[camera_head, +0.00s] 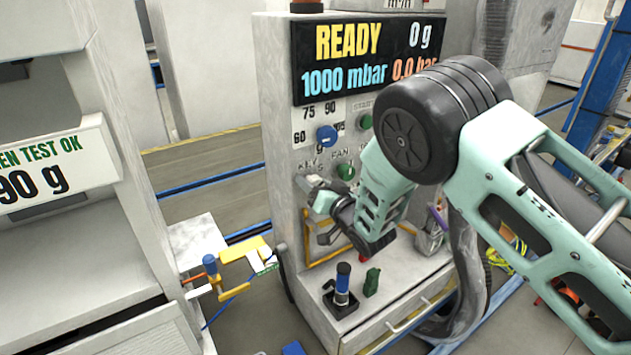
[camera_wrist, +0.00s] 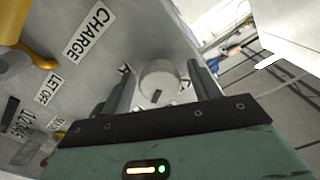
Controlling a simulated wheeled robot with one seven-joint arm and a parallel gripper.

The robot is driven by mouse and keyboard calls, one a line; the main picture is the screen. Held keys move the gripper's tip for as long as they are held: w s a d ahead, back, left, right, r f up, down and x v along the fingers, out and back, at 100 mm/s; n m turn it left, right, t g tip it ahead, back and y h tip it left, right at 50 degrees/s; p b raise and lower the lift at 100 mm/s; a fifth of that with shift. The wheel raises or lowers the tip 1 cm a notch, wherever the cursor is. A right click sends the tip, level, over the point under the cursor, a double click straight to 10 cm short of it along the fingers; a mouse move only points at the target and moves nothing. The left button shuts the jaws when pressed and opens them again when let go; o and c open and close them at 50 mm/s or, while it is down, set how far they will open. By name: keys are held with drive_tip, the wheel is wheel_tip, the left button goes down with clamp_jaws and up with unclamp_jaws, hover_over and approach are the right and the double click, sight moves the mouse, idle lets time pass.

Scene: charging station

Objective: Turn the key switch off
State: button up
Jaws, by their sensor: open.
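The key switch is a round, pale metal cylinder (camera_wrist: 160,76) on the grey panel, with a small dark mark on its near side. In the wrist view it lies between the two dark fingers of my gripper (camera_wrist: 162,88), which are open with a gap visible around it. I cannot tell whether either finger touches it. In the head view my gripper (camera_head: 311,192) is at the panel's left side, just below the KEY label (camera_head: 308,166). The switch is mostly hidden there by the gripper, and its turn position is unclear.
A green FAN knob (camera_head: 346,171) sits close right of my gripper, with a blue dial (camera_head: 326,136) above. A yellow handle (camera_wrist: 32,60) shows at the wrist view's left.

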drive_tip(key=shift+w, duration=0.1)
drive_tip(key=c, duration=1)
drive_tip(key=shift+o, duration=0.2)
drive_tip(key=shift+f+b, duration=0.1)
drive_tip(key=shift+b, duration=0.4)
drive_tip(key=n+b, duration=0.3)
drive_tip(key=b, duration=0.1)
drive_tip(key=shift+f, duration=0.15)
drive_tip(key=n+b, duration=0.3)
drive_tip(key=b, duration=0.2)
drive_tip(key=shift+n, duration=0.3)
drive_tip(key=n+b, duration=0.3)
drive_tip(key=shift+b, duration=0.3)
drive_tip(key=shift+a+r+n+b, duration=0.1)
drive_tip(key=shift+r+n+b, duration=0.1)
drive_tip(key=shift+n+b, duration=0.9)
